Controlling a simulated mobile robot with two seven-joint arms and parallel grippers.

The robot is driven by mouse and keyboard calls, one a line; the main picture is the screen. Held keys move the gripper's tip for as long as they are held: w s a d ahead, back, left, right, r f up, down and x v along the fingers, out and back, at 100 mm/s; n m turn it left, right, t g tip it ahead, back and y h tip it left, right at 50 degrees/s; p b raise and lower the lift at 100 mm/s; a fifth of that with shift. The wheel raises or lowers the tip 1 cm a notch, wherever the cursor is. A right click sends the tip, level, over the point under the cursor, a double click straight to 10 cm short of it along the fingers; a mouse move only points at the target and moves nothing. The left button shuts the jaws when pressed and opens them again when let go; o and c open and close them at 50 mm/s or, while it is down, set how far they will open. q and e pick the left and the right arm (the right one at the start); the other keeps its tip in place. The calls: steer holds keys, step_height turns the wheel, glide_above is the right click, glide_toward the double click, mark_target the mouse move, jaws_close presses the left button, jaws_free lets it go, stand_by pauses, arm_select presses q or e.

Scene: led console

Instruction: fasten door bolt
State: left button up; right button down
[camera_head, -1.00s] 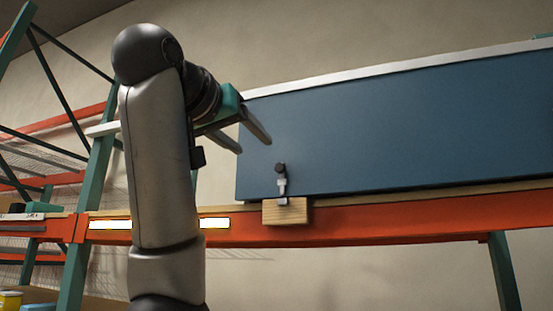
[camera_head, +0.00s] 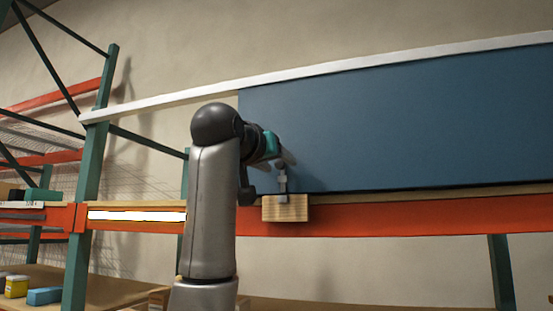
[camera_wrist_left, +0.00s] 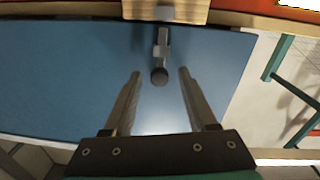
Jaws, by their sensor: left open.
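The door bolt (camera_head: 282,184) is a small metal slide at the lower left of the blue door panel (camera_head: 400,115), just above a wooden block (camera_head: 286,208). In the left wrist view the bolt's dark round knob (camera_wrist_left: 159,77) shows at the end of the metal bolt, with the wooden block (camera_wrist_left: 168,10) beyond it. My left gripper (camera_wrist_left: 158,78) is open, its two fingers on either side of the knob and apart from it. In the head view the left gripper (camera_head: 287,156) is at the panel and hides the knob. My right gripper is not in view.
An orange shelf beam (camera_head: 400,216) runs under the panel, and a white rail (camera_head: 400,55) runs along its top. A green rack upright (camera_head: 95,150) stands at the left. A yellow tub (camera_head: 16,287) and a blue box (camera_head: 45,296) sit on a lower shelf.

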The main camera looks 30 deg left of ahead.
arm_select(q)
jaws_close()
stand_by(0.4)
stand_by(1.0)
